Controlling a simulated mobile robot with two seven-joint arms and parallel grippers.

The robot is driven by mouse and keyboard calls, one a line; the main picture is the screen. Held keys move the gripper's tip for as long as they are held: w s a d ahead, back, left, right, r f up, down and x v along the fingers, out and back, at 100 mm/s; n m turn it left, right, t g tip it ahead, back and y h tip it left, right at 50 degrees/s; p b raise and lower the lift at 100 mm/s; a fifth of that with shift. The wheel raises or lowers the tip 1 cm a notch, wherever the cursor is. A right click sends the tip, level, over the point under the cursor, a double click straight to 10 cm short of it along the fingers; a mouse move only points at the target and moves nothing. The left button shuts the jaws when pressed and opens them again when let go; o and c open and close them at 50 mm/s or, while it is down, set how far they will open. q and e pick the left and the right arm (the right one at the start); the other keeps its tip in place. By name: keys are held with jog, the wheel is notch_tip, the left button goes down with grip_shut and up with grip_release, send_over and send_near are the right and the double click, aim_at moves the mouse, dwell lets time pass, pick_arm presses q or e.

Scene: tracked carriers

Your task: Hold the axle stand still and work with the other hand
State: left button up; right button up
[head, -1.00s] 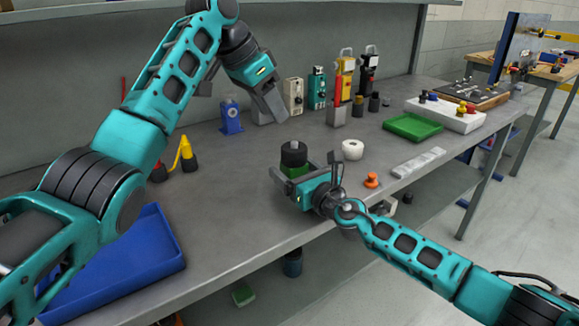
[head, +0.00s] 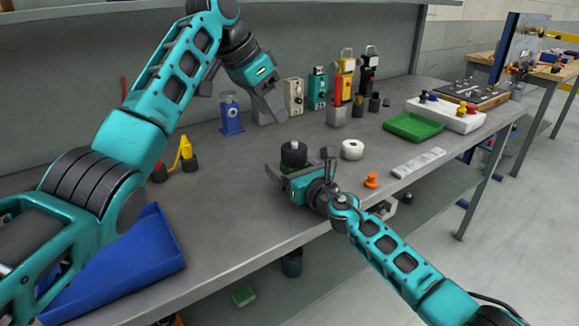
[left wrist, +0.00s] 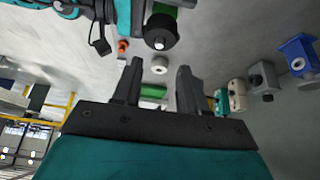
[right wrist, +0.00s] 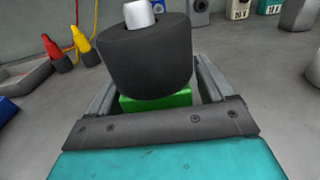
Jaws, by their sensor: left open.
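The axle stand shows as a black round drum (head: 294,156) over a green base, upright near the bench's front edge. The right wrist view shows the drum (right wrist: 148,58) close up, a pale axle end (right wrist: 139,13) on top and the green base (right wrist: 155,100) below. My right gripper (head: 302,168) is open, its fingers on either side of the green base; contact is not clear. My left gripper (head: 272,108) is open and empty, above the bench behind the stand. The left wrist view shows the drum (left wrist: 161,32) beyond its fingers.
A white roll (head: 352,150) and an orange piece (head: 371,180) lie right of the stand. A green tray (head: 412,127) is farther right, a blue tray (head: 130,262) at the left front. A blue device (head: 230,117) and several boxes stand behind.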

aim_at(294, 148)
jog(key=c, duration=1.2)
